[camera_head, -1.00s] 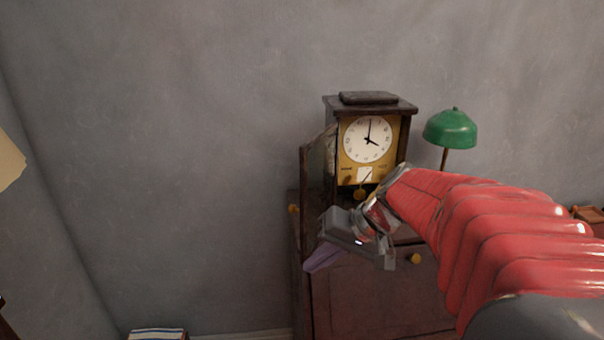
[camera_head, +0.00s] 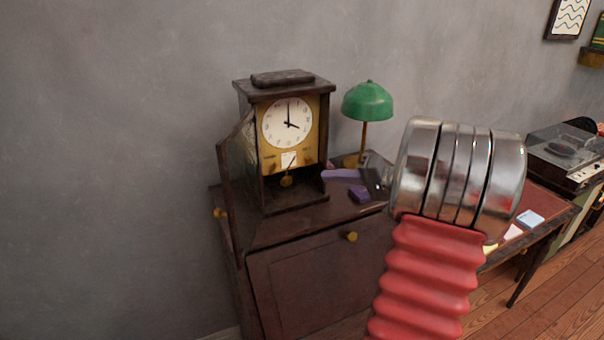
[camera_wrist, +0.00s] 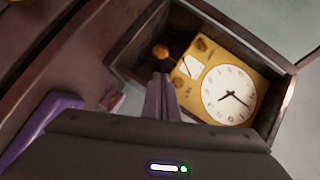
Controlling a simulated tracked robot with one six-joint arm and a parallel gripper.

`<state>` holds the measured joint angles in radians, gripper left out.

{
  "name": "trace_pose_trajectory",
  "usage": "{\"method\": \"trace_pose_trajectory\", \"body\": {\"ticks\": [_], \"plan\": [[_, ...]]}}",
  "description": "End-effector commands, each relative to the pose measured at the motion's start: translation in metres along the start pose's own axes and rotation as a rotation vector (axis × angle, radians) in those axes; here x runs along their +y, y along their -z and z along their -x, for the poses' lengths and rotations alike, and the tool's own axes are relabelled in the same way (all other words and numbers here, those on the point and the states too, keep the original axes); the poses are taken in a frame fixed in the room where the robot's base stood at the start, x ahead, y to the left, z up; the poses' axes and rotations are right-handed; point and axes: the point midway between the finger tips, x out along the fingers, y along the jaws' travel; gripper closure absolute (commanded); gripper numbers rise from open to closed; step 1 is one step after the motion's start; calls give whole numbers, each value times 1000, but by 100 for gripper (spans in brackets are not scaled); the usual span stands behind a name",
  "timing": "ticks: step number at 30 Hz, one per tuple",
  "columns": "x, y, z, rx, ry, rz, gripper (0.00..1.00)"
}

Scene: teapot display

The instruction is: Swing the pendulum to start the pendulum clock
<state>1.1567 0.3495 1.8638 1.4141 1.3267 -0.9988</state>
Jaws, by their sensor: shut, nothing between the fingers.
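The pendulum clock (camera_head: 288,124) stands on the cabinet with its glass door (camera_head: 238,160) swung open to the left. Its gold pendulum bob (camera_head: 286,181) hangs below the dial; it also shows in the wrist view (camera_wrist: 160,51). My gripper (camera_head: 325,174) is to the right of the clock, its purple fingers shut and empty, pointing left towards the case's right front edge. In the wrist view the fingertips (camera_wrist: 161,76) appear just below the bob, apart from it in the picture. The depth between them is hard to tell.
A green lamp (camera_head: 367,102) stands right of the clock, behind my gripper. A purple item (camera_head: 358,193) lies on the dark cabinet (camera_head: 310,222) near my fingers. A desk with a record player (camera_head: 565,148) is farther right. The cabinet top before the clock looks clear.

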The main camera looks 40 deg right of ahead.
Motion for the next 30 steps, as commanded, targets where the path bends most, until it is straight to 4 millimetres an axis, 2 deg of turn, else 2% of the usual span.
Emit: {"method": "trace_pose_trajectory", "body": {"ticks": [8, 13, 30], "plan": [[2, 2, 5, 9, -6, -4, 100], [2, 2, -4, 9, -6, -4, 100], [4, 2, -81, 8, -6, -4, 100]]}}
